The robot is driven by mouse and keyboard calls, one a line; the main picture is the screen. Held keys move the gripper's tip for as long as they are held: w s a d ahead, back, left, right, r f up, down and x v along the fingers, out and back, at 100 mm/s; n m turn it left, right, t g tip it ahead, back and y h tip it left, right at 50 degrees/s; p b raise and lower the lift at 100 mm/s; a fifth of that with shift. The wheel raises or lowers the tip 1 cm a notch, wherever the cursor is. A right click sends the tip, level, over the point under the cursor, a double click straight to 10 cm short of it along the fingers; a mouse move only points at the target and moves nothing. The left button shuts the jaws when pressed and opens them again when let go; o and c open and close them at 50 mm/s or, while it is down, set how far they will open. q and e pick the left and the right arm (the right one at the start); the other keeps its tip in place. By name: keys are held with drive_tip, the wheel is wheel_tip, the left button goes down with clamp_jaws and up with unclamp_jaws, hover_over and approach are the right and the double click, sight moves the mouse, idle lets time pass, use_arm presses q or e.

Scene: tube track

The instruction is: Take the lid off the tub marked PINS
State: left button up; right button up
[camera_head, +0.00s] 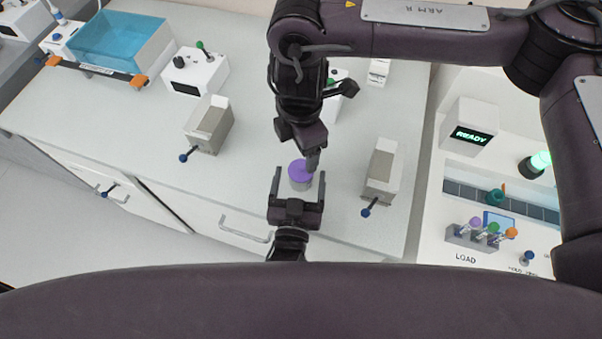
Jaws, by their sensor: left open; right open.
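A small grey-white tub (299,185) with a purple lid (299,171) stands near the front edge of the counter. No marking on it is readable from here. My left gripper (298,178) reaches in from the bottom, open, with one finger on each side of the tub. I cannot tell whether its fingers touch the tub. My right gripper (309,158) comes down from above, open, with its fingertips at the far side of the lid. Its far finger is partly hidden, and I cannot tell whether it touches the lid.
Grey boxes with blue-knobbed levers stand left (209,124) and right (381,172) of the tub. A blue-covered bath (122,42) and a white knobbed box (194,72) stand at the back left. A white machine (470,133) reading READY stands right.

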sight(301, 165)
use_arm(q)
drive_tip(key=shift+w, duration=0.7)
drive_tip(key=shift+s, duration=0.1)
drive_tip(key=c, duration=1.4)
drive_tip(key=shift+c, duration=0.5)
use_arm(e)
drive_tip(key=shift+o, duration=1)
wheel_tip(301, 165, up, 3)
drive_tip(key=m, duration=0.3)
drive_tip(key=shift+w+r, duration=0.1)
drive_tip(key=shift+r, duration=0.1)
drive_tip(key=shift+m, duration=0.8)
wheel_tip(301, 165, down, 11)
drive_tip(key=shift+f, duration=0.1)
